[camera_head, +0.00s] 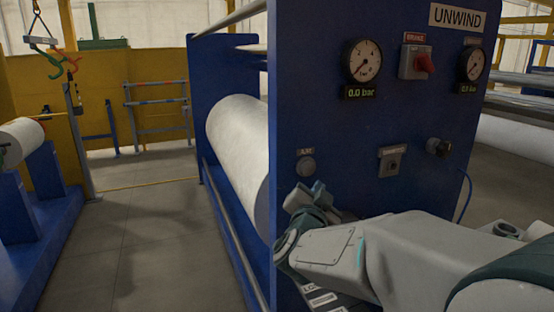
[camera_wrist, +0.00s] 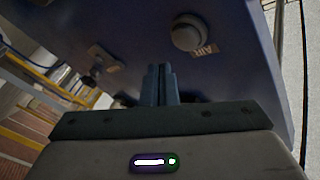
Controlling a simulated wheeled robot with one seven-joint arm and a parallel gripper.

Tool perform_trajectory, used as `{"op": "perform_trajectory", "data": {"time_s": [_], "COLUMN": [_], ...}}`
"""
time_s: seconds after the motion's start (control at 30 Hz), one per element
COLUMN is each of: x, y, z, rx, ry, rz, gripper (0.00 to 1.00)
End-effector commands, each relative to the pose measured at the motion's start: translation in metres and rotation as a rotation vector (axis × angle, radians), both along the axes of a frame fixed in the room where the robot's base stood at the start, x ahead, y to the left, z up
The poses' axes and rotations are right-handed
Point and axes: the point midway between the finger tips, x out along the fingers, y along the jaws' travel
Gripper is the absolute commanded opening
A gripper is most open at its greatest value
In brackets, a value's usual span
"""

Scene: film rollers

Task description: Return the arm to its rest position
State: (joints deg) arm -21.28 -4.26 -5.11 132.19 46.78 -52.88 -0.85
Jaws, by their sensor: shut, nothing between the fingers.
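My gripper (camera_head: 310,190) is in front of the blue unwind panel (camera_head: 340,130), low on its left side. In the wrist view its two fingers (camera_wrist: 158,72) are together with nothing between them. A round grey knob labelled AIR (camera_head: 306,167) is just above the gripper in the head view. It also shows in the wrist view (camera_wrist: 188,34), beyond the fingertips and to the right, apart from them in the picture. My arm reaches in from the lower right and hides the lower part of the panel.
The panel carries a gauge (camera_head: 362,60) reading 0.0 bar, a red brake switch (camera_head: 416,63), a key-type switch (camera_head: 392,162) and a dark knob (camera_head: 438,147). A white film roll (camera_head: 236,135) lies behind the panel's left edge. Open floor (camera_head: 130,235) is at left.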

Motion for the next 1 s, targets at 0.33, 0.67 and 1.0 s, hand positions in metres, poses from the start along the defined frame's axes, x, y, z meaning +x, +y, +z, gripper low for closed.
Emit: {"op": "perform_trajectory", "data": {"time_s": [0.33, 0.67, 1.0], "x": [-0.035, -0.127, -0.236], "y": [0.034, 0.032, -0.007], "z": [-0.050, -0.115, -0.159], "rx": [-0.072, -0.200, -0.290], "ry": [0.383, 0.848, 1.315], "rz": [0.379, 0.608, 0.664], "gripper": [0.00, 0.00, 0.00]}}
